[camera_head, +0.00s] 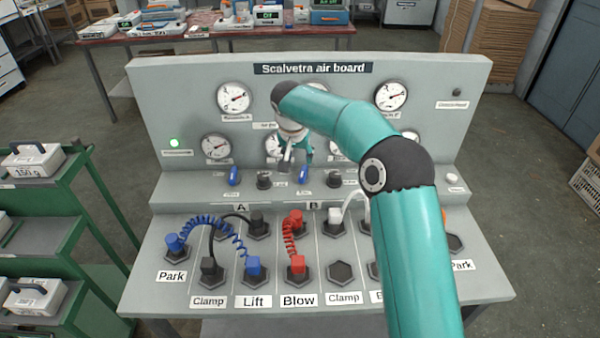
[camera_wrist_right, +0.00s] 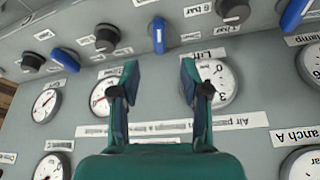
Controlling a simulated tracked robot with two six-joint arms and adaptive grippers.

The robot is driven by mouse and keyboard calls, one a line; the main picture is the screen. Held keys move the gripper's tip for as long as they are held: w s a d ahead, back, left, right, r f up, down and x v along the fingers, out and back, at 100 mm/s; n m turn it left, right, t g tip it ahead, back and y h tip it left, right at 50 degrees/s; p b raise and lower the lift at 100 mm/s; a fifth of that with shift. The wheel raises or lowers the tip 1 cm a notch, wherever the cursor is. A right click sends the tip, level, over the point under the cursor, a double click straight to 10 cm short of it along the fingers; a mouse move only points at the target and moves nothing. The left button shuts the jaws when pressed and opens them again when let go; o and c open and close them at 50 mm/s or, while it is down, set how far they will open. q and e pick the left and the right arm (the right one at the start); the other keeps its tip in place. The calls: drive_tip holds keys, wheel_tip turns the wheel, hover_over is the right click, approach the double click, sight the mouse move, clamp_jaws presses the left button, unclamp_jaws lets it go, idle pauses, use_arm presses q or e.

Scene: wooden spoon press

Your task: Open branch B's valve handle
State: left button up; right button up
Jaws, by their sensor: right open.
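The blue valve handle above the label B (camera_head: 312,206), which I take for branch B's, stands upright on the board's ledge (camera_head: 304,174). In the right wrist view a blue handle (camera_wrist_right: 158,35), likely the same one, points along the picture's height, beyond and between the fingertips. My right gripper (camera_head: 293,154) is open and empty, in front of the gauge panel just above that handle; its two fingers (camera_wrist_right: 160,64) are apart and do not touch the handle. My left gripper is not in view.
Another blue handle (camera_head: 234,175) stands above label A, with a black knob (camera_head: 264,180) between the two. Hoses such as the red one (camera_head: 289,238) arch over the lower deck. My right arm hides much of the board's right side. A green cart (camera_head: 90,165) stands at left.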

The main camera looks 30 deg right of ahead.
sight(301, 173)
drive_tip(key=p+x, duration=0.1)
drive_tip(key=x, duration=1)
drive_tip(key=shift+p, duration=0.35)
drive_tip(key=shift+r, duration=0.1)
clamp_jaws()
